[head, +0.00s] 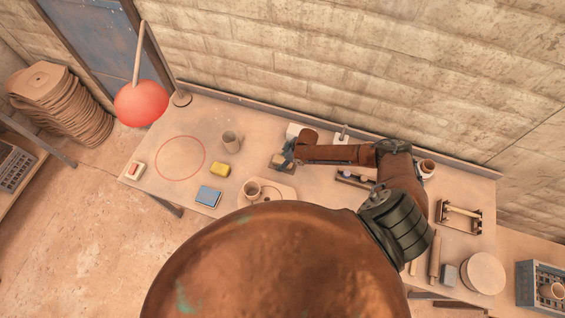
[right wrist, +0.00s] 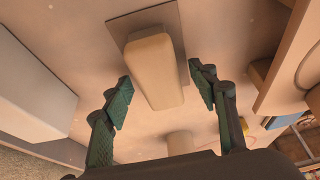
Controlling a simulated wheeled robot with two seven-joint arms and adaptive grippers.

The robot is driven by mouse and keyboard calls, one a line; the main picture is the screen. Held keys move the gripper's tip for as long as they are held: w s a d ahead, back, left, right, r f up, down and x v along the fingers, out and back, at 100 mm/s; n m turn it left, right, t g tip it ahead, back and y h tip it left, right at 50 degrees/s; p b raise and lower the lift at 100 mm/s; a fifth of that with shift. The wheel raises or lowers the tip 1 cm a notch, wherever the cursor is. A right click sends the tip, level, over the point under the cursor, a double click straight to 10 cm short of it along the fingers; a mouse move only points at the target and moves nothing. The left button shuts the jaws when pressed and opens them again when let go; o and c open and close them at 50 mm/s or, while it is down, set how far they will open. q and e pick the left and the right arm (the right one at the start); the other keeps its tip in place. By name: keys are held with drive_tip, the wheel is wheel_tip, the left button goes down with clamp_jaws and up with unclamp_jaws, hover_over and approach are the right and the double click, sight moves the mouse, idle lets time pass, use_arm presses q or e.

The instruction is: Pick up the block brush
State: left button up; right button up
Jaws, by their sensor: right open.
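A pale, rounded wooden block (right wrist: 157,72) lies on a dark flat base (right wrist: 122,28) in the right wrist view; I take it to be the block brush. In the head view it seems to be the small brown thing (head: 277,164) under my right gripper, mostly covered. My right gripper (head: 288,156) is open, and its green-padded fingers (right wrist: 161,76) stand on either side of the block's near part. Gaps show between the block and both fingers in the wrist view. My left gripper is not in view.
A pale box (right wrist: 28,90) stands at the left of the wrist view. A yellow sponge (head: 220,169), a blue pad (head: 208,196), a cup (head: 230,142) and a board (head: 283,190) sit to the left and front. A wall backs the table. Free table surrounds the red ring (head: 180,178).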

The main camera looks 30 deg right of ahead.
drive_tip(key=shift+f, duration=0.25)
idle(0.5)
drive_tip(key=shift+c, duration=0.7)
clamp_jaws()
